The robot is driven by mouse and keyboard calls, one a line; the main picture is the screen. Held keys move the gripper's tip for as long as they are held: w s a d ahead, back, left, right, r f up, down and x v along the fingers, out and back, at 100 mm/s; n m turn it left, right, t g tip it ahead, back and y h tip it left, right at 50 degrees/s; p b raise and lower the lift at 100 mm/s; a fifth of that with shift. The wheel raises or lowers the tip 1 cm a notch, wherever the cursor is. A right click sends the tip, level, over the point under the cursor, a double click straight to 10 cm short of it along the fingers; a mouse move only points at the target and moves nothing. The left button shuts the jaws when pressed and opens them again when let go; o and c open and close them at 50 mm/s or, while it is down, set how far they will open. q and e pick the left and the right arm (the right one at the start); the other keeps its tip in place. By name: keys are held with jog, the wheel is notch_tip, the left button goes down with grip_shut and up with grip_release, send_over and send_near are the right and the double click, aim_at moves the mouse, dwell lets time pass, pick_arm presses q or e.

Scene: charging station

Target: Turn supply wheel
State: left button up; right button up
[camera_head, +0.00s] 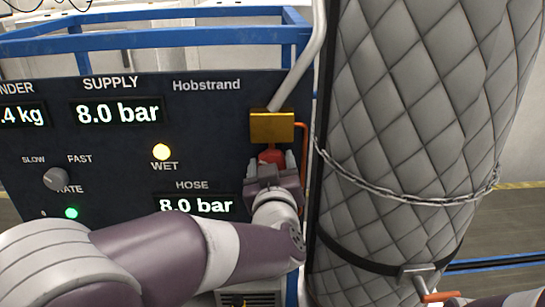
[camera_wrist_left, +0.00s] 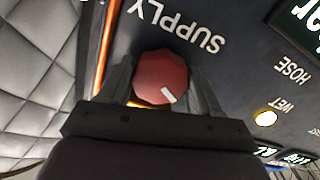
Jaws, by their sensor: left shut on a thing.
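The red supply wheel (camera_head: 270,157) sits on the dark panel just below a brass block, and my left gripper (camera_head: 272,172) is at it. In the left wrist view the wheel (camera_wrist_left: 161,78) is a faceted red knob with a white mark toward its lower right. The left gripper's fingers (camera_wrist_left: 160,92) stand on both sides of the wheel and are shut on it. The word SUPPLY is on the panel beside it. In the head view the gripper hides the wheel's lower part. My right gripper is not clearly seen.
The dark panel (camera_head: 215,130) shows SUPPLY 8.0 bar and HOSE 8.0 bar, with a yellow WET lamp (camera_head: 162,152) and a grey rate knob (camera_head: 57,179). A quilted grey tank (camera_head: 410,110) with a chain (camera_head: 420,202) stands close on the right. A pipe (camera_head: 300,65) rises from the brass block (camera_head: 272,126).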

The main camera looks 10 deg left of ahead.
pick_arm(q)
jog(key=m+p, duration=0.2)
jog(key=m, duration=0.1)
jog(key=r+m+p, duration=0.1)
jog(key=m+p, duration=0.1)
jog(key=m, duration=0.1)
jog(key=m+p, duration=0.3)
jog(key=m, duration=0.1)
jog(key=shift+f+m+p, duration=0.1)
jog(key=shift+m+p, duration=0.25)
jog(key=shift+m, duration=0.45)
jog(key=o, duration=0.7)
jog(key=shift+d, duration=0.1)
jog(key=shift+o, duration=0.2)
jog(key=b+v, duration=0.4)
jog(key=v, duration=0.8)
jog(key=shift+s+f, duration=0.2)
jog(key=shift+s, duration=0.1)
